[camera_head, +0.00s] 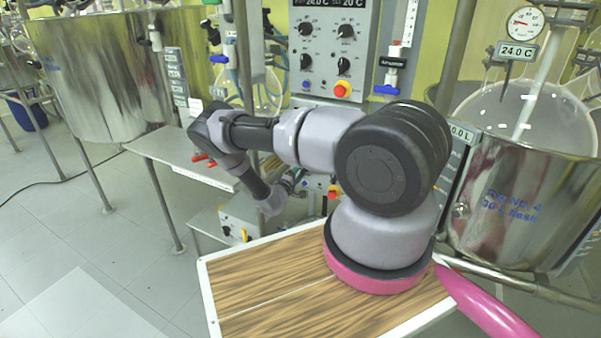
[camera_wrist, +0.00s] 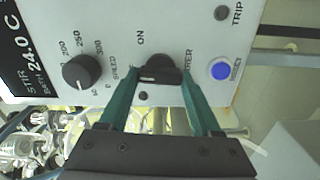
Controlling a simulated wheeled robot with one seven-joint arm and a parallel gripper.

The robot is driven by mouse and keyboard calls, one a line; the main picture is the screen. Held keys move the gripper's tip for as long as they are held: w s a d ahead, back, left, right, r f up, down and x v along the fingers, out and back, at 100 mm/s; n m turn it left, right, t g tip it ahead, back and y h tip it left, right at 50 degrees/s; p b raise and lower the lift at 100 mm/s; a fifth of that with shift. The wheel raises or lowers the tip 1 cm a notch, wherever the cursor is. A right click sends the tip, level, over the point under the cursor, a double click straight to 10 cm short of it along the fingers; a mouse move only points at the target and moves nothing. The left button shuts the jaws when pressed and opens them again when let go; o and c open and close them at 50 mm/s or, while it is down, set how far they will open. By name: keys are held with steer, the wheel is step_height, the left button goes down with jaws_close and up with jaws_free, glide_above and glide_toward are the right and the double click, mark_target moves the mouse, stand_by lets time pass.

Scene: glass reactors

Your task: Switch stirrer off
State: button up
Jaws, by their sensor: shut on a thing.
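The panel's dark display (camera_wrist: 22,50) reads 24.0 C and carries a STIR label. In the head view, my arm hides most of the area where its end reaches, so the grip is not clear there.
A black speed dial (camera_wrist: 82,70) and a blue reset button (camera_wrist: 220,71) flank the knob. A steel vessel (camera_head: 100,75) stands left and another (camera_head: 520,205) right. A metal shelf (camera_head: 165,150) and upright pipes are near my arm. The floor at left is open.

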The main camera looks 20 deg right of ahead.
steer(key=shift+f+n, duration=0.1)
steer(key=shift+n, duration=0.5)
steer(key=o, duration=1.4)
steer(key=v, duration=1.1)
